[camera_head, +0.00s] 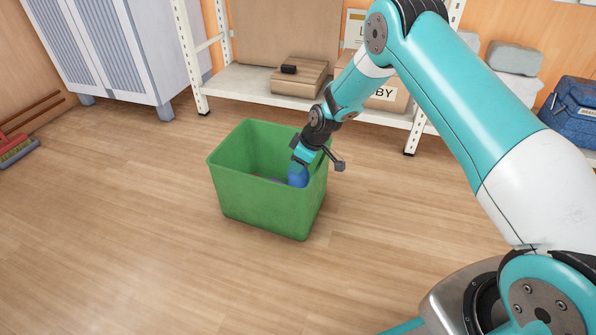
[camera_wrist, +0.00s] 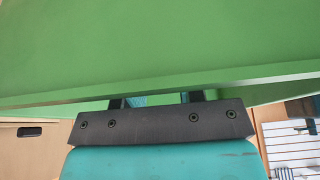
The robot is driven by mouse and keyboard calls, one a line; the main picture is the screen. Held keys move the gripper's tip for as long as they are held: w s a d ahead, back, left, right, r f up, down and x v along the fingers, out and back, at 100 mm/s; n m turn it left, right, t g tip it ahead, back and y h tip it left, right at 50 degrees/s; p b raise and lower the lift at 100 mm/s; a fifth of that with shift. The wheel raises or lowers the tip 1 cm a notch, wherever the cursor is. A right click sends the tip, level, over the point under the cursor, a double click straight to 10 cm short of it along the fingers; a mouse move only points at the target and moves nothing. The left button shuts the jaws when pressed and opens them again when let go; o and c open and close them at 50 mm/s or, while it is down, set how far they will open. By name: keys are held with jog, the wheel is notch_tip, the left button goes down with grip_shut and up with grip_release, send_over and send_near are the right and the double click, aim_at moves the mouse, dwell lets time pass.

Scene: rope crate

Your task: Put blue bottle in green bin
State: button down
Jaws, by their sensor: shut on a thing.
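The green bin (camera_head: 262,197) stands on the wooden floor in the head view, its open top facing up. My gripper (camera_head: 300,166) reaches down over the bin's right part. It is shut on the blue bottle (camera_head: 298,178), which is inside the bin's opening, below rim level. Only part of the bottle shows; its lower end is hidden.
Something small and greyish (camera_head: 268,178) lies in the bin, too unclear to name. Behind the bin stands a white shelf (camera_head: 245,82) with cardboard boxes (camera_head: 300,77). A blue bag (camera_head: 570,112) is at the right.

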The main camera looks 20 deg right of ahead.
jog(key=shift+f, duration=0.85)
jog(key=shift+f, duration=0.4)
jog(key=shift+f+b, duration=0.1)
jog(key=shift+b, duration=0.2)
jog(key=c, duration=0.8)
grip_release()
jog(key=shift+o, duration=0.2)
